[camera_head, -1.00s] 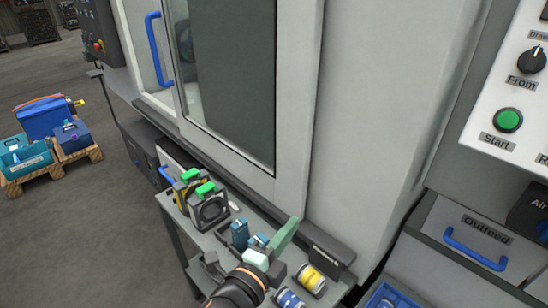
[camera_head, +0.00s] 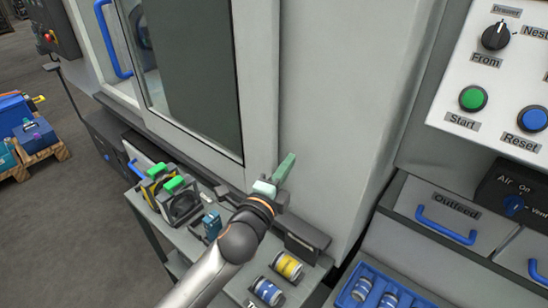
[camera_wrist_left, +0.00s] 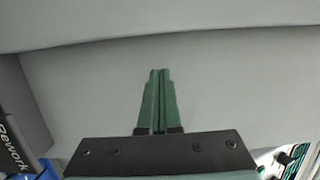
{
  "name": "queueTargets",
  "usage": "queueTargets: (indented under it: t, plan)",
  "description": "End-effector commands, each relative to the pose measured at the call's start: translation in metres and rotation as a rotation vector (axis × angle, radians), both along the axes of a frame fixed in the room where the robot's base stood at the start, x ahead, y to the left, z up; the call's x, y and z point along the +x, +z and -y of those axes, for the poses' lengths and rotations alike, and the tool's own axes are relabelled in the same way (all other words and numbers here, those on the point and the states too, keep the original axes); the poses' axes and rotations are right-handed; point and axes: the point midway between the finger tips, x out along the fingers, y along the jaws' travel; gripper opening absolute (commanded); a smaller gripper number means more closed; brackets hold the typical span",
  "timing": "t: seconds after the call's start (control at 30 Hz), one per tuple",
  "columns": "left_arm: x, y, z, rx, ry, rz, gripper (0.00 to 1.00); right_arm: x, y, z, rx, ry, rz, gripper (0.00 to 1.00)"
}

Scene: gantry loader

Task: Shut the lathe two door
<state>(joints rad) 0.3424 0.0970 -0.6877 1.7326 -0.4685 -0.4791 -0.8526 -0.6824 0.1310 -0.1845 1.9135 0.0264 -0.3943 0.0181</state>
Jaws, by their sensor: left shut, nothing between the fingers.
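The lathe door is the framed panel with a dark window (camera_head: 190,75) in the pale machine front. A blue upright handle (camera_head: 113,38) stands at the window's left. A clear strip left of the dark pane shows a rounded part inside; I cannot tell how far the door is open. My left gripper (camera_head: 286,168) has green fingers pressed together, empty, in front of the pale front right of the window. I cannot tell whether it touches. In the left wrist view the closed fingers (camera_wrist_left: 160,85) point at a plain grey surface. My right gripper is not in view.
Below the front, a narrow bench holds green-topped gauges (camera_head: 180,197), a yellow-banded cylinder (camera_head: 287,266) and a dark block labelled Rework (camera_wrist_left: 10,145). At right are a control panel with a green Start button (camera_head: 473,98), an Outfeed drawer (camera_head: 440,210) and a blue tray (camera_head: 350,292).

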Motion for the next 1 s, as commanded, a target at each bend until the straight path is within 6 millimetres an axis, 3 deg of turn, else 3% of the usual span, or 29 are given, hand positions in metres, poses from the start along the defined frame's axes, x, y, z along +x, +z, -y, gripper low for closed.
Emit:
queueTargets:
  t: [0.1,0.3,0.77,1.0]
  plan:
    - [0.012,0.001,-0.019,0.006,0.006,0.001,0.0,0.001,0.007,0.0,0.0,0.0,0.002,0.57]
    - [0.019,0.0,-0.029,0.004,0.004,-0.001,0.0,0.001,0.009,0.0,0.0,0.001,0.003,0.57]
    - [0.021,-0.001,-0.029,0.004,0.004,-0.001,0.0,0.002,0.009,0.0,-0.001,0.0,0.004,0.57]
    - [0.033,-0.002,-0.029,0.004,0.004,0.0,0.0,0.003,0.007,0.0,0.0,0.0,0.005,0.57]
